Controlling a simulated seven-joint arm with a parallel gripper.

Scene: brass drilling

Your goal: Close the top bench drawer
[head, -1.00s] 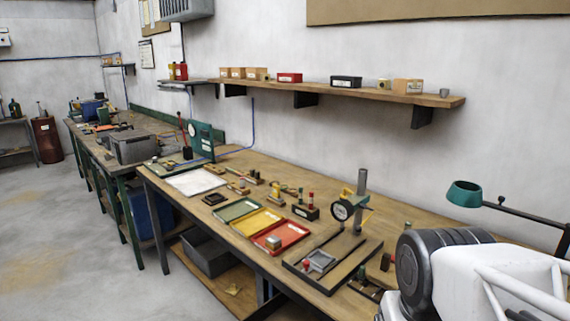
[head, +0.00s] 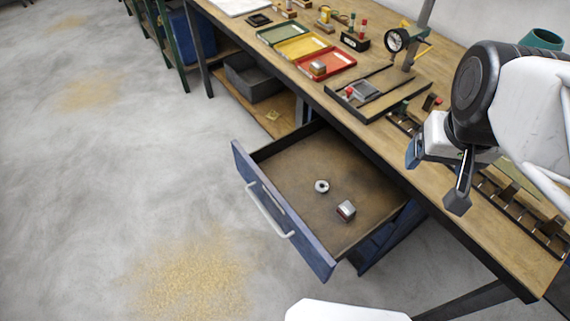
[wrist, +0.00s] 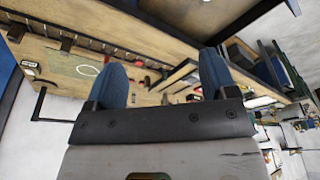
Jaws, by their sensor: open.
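The top bench drawer (head: 290,170) is pulled well out from under the bench in the head view. Its blue front (head: 282,212) carries a pale bar handle (head: 268,210). A small ring (head: 321,186) and a small metal block (head: 346,210) lie inside it. My gripper (head: 435,178) is open and empty above the bench's front edge, to the right of the drawer and apart from it. The wrist view shows its two blue-tipped fingers (wrist: 158,80) spread apart with nothing between them.
The wooden bench (head: 300,65) holds green, yellow and red trays (head: 325,62), a dial gauge stand (head: 398,40) and a dark rack (head: 515,210). A grey bin (head: 255,78) sits on the lower shelf.

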